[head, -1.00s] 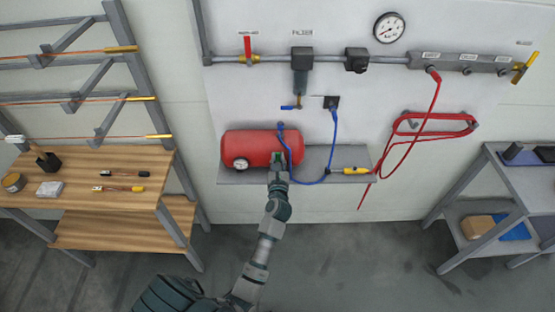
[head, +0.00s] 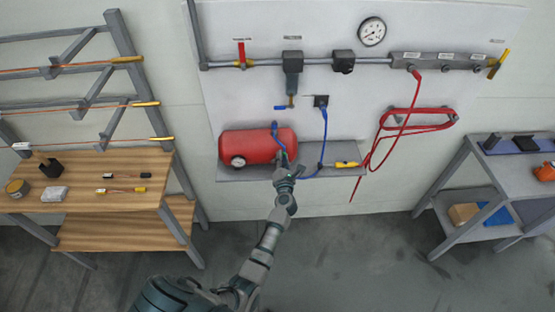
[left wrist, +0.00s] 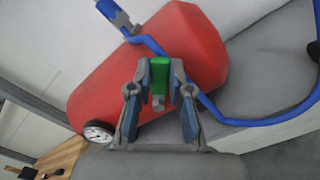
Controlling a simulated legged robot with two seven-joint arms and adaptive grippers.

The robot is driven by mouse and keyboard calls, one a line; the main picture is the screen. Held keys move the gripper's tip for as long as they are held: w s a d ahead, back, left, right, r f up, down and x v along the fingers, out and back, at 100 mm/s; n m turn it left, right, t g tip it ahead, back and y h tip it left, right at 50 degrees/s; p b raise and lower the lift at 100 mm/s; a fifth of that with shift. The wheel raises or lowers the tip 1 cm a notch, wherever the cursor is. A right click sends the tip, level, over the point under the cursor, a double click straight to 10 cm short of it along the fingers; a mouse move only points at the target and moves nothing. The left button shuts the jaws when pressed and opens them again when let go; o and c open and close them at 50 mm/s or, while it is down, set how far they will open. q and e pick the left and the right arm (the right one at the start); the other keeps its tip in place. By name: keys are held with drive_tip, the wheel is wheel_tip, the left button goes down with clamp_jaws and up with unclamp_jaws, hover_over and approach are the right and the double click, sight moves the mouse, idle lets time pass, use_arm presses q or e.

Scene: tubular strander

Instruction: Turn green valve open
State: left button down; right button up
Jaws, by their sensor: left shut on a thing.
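The green valve (left wrist: 160,72) shows in the left wrist view as a small green handle in front of the red tank (left wrist: 150,70). My left gripper (left wrist: 160,88) has its two fingers on either side of the green handle and is shut on it. In the head view, the red tank (head: 258,146) lies on a grey shelf, and my left gripper (head: 285,166) reaches its front right part. The gripper hides the green valve there. My right gripper is not in view.
A blue hose (head: 323,140) runs beside my left gripper. A yellow-handled tool (head: 347,164) lies on the shelf (head: 240,175). A red hose (head: 390,140) hangs to the right. A wooden bench (head: 90,200) stands left and a grey table (head: 495,170) right.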

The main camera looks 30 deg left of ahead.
use_arm(q)
drive_tip(key=shift+w+d+f+m+p, duration=0.25)
drive_tip(key=shift+f+m+p, duration=0.3)
drive_tip(key=shift+m, duration=1.05)
drive_tip(key=shift+w+d+f+m+p, duration=0.15)
drive_tip(key=shift+f+m+p, duration=0.4)
drive_tip(key=shift+m, duration=1.05)
drive_tip(key=shift+w+d+f+m+p, duration=0.15)
drive_tip(key=shift+d+f+m+p, duration=0.4)
drive_tip(key=shift+m, duration=1.05)
drive_tip(key=shift+a+f, duration=0.2)
drive_tip(key=shift+a, duration=0.05)
